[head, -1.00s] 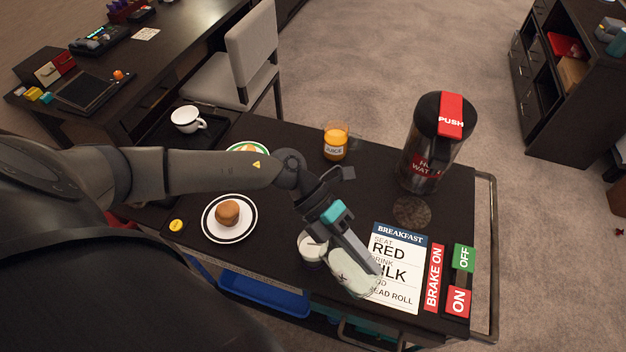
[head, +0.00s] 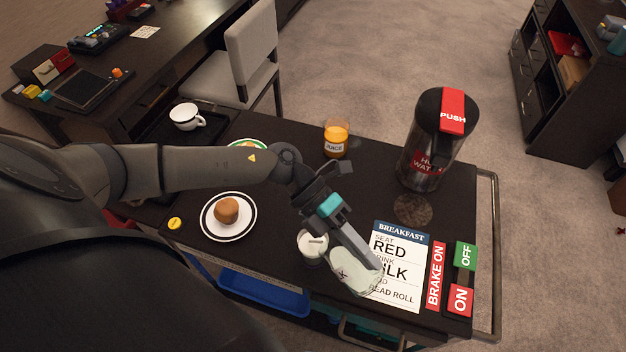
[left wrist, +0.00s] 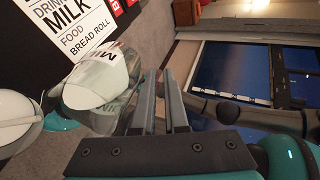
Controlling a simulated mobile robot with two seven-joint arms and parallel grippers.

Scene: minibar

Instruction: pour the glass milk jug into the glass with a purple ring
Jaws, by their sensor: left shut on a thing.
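The glass milk jug (head: 352,275) is held near the front edge of the cart, over the lower left of the breakfast card. It looks tilted, and white milk and its MILK label show in the left wrist view (left wrist: 95,80). My left gripper (head: 367,258) is shut on the jug; the exact grip is partly hidden. A small round vessel with a whitish top (head: 313,243) stands just left of the jug. It also shows at the left edge of the left wrist view (left wrist: 15,112). No purple ring shows on it. My right gripper is not in view.
A black hot-water dispenser (head: 437,140) stands at the back right. An orange juice glass (head: 336,140) is at the back. A plate (head: 208,224) with a roll is left. Brake buttons (head: 461,298) sit at the right edge.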

